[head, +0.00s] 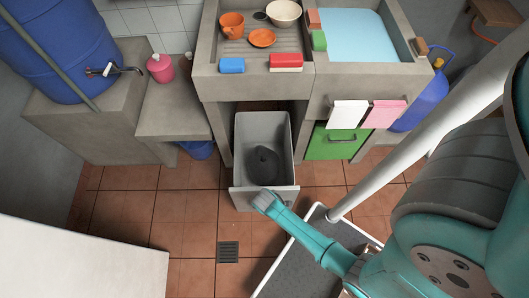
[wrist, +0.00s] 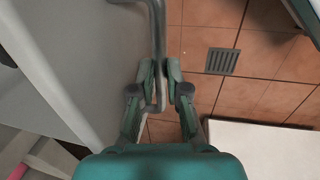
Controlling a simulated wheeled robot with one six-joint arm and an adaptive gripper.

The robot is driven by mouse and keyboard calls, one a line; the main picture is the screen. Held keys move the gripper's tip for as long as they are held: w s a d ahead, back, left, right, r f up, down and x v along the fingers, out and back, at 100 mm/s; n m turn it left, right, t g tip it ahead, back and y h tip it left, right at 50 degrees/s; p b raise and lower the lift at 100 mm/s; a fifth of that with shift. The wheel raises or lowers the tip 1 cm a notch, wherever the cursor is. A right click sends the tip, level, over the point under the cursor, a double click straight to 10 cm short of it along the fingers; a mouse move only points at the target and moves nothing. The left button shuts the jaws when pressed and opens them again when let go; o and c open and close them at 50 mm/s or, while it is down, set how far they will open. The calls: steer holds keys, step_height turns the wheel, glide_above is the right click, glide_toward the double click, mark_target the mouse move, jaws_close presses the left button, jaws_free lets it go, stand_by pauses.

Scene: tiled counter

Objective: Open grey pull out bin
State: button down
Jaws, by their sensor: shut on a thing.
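The grey pull-out bin (head: 243,140) stands out from under the sink counter, its open top showing in the head view. Something dark (head: 264,164) lies inside it. My gripper (head: 263,203) is at the bin's front panel. In the wrist view my gripper (wrist: 160,72) has its fingers on both sides of a grey bar handle (wrist: 158,30) and is shut on it. The bin's grey front panel (wrist: 85,65) fills the left of that view. In the head view the handle is hidden behind the gripper and front panel.
A green cabinet door (head: 335,147) is right of the bin, with white (head: 349,114) and pink (head: 384,114) cloths above. A dark-grey, light-rimmed tray or mat (head: 320,262) lies at front right. Tiled floor with a drain grate (head: 228,252) is clear. A white surface (head: 75,260) is at front left.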

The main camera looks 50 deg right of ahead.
steer(key=shift+s+a, duration=0.25)
steer(key=shift+a, duration=0.05)
steer(key=c, duration=1.2)
jaws_free()
steer(key=r, duration=0.4)
steer(key=s+a+r, duration=0.1)
steer(key=r, duration=0.6)
steer(key=shift+s+a+r, duration=0.2)
steer(key=shift+a+r, duration=0.15)
steer(key=shift+a, duration=0.05)
